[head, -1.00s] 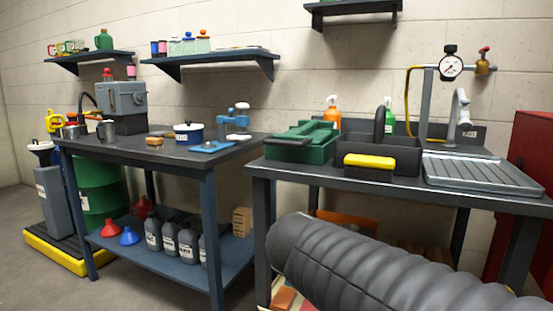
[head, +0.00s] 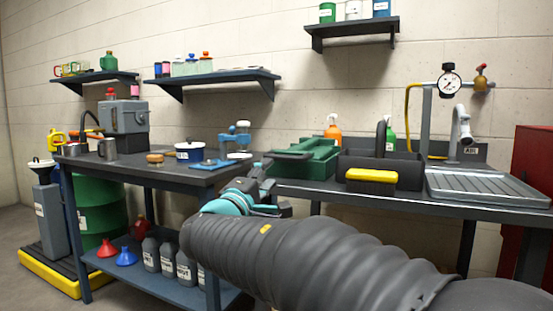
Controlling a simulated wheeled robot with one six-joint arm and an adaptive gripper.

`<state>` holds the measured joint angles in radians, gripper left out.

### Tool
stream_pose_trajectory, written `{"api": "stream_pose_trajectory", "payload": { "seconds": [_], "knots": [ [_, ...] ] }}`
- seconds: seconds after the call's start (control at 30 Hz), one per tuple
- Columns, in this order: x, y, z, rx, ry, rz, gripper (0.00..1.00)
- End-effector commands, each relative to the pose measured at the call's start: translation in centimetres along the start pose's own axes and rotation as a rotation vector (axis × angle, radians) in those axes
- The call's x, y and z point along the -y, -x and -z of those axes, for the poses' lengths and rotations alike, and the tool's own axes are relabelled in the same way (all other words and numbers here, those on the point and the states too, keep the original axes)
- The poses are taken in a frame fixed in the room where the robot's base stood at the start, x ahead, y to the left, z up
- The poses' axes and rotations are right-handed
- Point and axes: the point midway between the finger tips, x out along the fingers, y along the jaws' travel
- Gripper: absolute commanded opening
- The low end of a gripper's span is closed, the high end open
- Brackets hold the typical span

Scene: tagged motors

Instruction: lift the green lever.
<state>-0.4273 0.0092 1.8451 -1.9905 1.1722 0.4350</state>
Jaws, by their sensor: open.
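I cannot make out a green lever in the head view. A grey machine (head: 123,117) with a black curved arm stands at the back of the left bench. My gripper (head: 262,176) is teal and dark grey, in front of the gap between the two benches, near the green toolbox (head: 303,160). It is open, and I see nothing held between its fingers. My dark ribbed arm covers the lower middle and right, hiding part of the left bench's lower shelf and the space under the right bench.
The left bench (head: 140,172) carries cups, a blue-and-white pot (head: 189,151) and a blue fixture (head: 238,140). The right bench (head: 330,190) holds a black caddy (head: 381,165), a grey drain tray (head: 485,187) and a gauge stand (head: 449,83). A green drum (head: 98,210) stands at left.

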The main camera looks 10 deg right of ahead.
Motion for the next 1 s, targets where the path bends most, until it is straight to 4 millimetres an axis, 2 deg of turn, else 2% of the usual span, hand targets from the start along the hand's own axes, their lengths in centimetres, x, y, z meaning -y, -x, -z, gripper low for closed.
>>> {"api": "stream_pose_trajectory", "payload": {
  "seconds": [0.03,0.3,0.5,0.7,0.97,1.0],
  "knots": [
    [-0.1,-1.1,-0.1,0.003,0.001,0.001,0.43],
    [-0.1,-6.1,-0.1,0.003,0.001,0.001,0.43],
    [-0.1,-8.8,-0.1,0.002,0.001,0.0,0.43],
    [0.0,-10.0,-0.1,0.001,0.0,0.001,0.43],
    [0.0,-10.1,-0.1,0.0,0.0,0.001,0.43],
    [0.0,-10.1,-0.1,0.0,0.0,0.001,0.41]
  ]
}}
